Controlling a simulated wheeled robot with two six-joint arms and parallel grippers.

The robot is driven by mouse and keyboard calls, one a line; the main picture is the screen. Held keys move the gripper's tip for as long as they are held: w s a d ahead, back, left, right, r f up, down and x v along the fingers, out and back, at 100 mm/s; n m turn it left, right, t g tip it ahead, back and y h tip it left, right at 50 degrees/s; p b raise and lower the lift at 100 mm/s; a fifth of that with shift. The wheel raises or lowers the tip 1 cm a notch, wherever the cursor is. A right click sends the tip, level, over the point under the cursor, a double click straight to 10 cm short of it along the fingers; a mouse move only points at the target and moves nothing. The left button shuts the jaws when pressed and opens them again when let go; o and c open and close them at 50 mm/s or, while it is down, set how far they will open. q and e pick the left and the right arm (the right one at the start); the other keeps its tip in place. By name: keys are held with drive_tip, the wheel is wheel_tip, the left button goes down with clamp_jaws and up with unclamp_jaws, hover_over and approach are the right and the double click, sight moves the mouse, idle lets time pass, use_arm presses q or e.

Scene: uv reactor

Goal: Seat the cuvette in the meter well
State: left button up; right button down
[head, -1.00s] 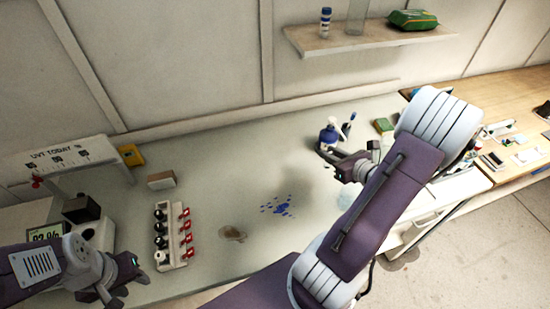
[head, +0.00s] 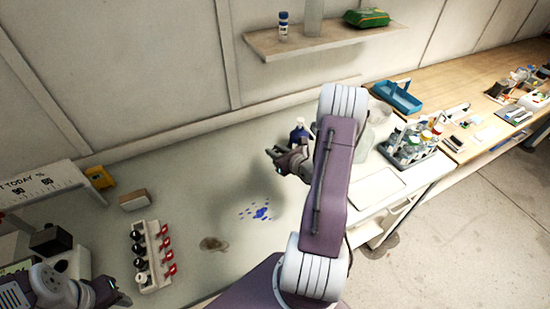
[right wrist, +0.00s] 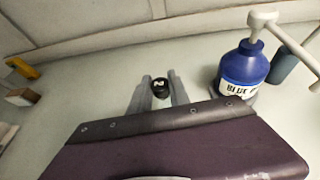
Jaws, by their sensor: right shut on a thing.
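My right gripper (head: 272,155) is above the bench, left of the blue pump bottle. In the right wrist view its fingers (right wrist: 160,90) are shut on a small round black-capped thing (right wrist: 160,87), seen from above, which looks like the cuvette. Its body is hidden below the cap, and the head view does not show it clearly. The meter (head: 75,262) stands at the lower left with a dark block on top and a partly covered display. Its well opening cannot be made out. My left gripper (head: 112,296) is at the lower left edge in front of the meter, fingers apart and partly cut off.
A white rack (head: 152,258) with black-topped vials and red tags stands right of the meter. The blue pump bottle (right wrist: 245,68) is close to my right gripper. A small box (head: 135,199), brown stain (head: 213,244) and blue spill (head: 260,212) lie on otherwise open bench.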

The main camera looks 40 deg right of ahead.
wheel_tip(320, 180, down, 3)
drive_tip(key=shift+f, duration=0.1)
drive_tip(key=shift+w+d+f, duration=0.15)
drive_tip(key=shift+f, duration=0.2)
drive_tip(key=shift+f, duration=0.1)
drive_tip(key=c, duration=1.5)
unclamp_jaws()
drive_tip(key=shift+o, duration=1.3)
